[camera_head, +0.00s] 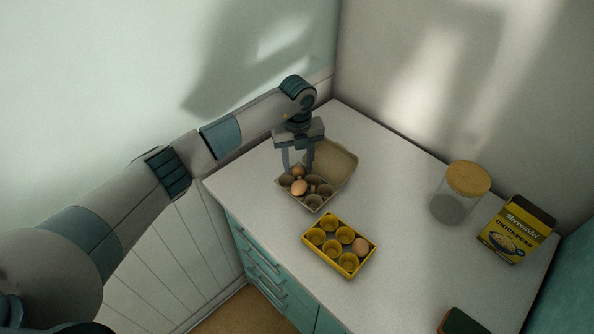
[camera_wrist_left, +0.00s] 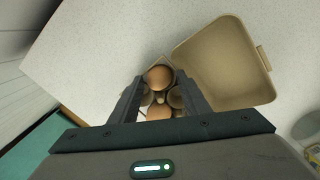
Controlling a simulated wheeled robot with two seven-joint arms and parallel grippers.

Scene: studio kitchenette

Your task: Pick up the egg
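A brown-grey egg carton (camera_head: 313,202) lies open on the counter, its lid (camera_head: 332,165) tipped back. Two brown eggs sit in it: a rear egg (camera_head: 298,171) and a front egg (camera_head: 299,188). My left gripper (camera_head: 297,173) is open and points down over the carton, its fingers at the rear egg. In the left wrist view one egg (camera_wrist_left: 160,76) shows between the fingertips and another egg (camera_wrist_left: 159,113) is partly hidden closer to the palm. Whether a finger touches an egg is unclear. A third egg (camera_head: 361,246) sits in the yellow tray (camera_head: 346,271). My right gripper is out of view.
A glass jar with a wooden lid (camera_head: 468,179) and a yellow and black chickpeas box (camera_head: 516,230) stand at the right. A dark green object (camera_head: 461,322) is at the front edge. The counter between the yellow tray and the jar is clear.

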